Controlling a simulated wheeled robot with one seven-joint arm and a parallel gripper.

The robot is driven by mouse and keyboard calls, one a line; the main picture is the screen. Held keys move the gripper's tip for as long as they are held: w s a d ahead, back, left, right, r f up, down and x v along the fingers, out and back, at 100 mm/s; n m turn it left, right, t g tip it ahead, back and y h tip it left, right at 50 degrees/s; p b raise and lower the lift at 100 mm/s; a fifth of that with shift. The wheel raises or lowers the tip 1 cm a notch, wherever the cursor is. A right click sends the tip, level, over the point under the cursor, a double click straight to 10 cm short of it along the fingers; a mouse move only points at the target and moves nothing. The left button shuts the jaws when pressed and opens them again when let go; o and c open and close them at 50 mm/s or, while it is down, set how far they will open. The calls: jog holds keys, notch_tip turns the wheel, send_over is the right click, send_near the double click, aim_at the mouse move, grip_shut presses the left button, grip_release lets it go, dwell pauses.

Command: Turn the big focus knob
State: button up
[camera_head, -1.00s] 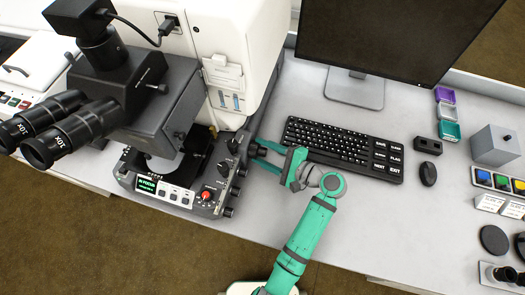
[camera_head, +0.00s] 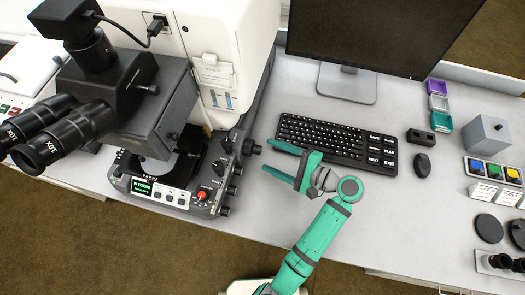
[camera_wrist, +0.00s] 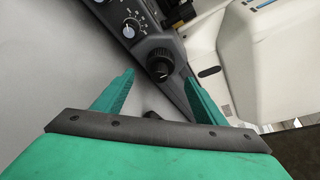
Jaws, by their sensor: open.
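The big focus knob (camera_head: 252,147) is a black ridged cylinder on the right side of the dark microscope base (camera_head: 160,165). In the wrist view the knob (camera_wrist: 160,63) shows just beyond the fingers, centred between them. My gripper (camera_head: 268,156) is teal, open and empty. Its fingertips stand to the right of the knob, apart from it. The wrist view shows both fingers (camera_wrist: 160,78) spread wide. A small display (camera_head: 142,187) on the base shows green text that appears to read "IN FOCUS".
The keyboard (camera_head: 335,138) lies just behind and right of my gripper, below the monitor (camera_head: 390,35). A mouse (camera_head: 422,164) is further right. The white table in front is clear.

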jog(key=shift+v, duration=2.3)
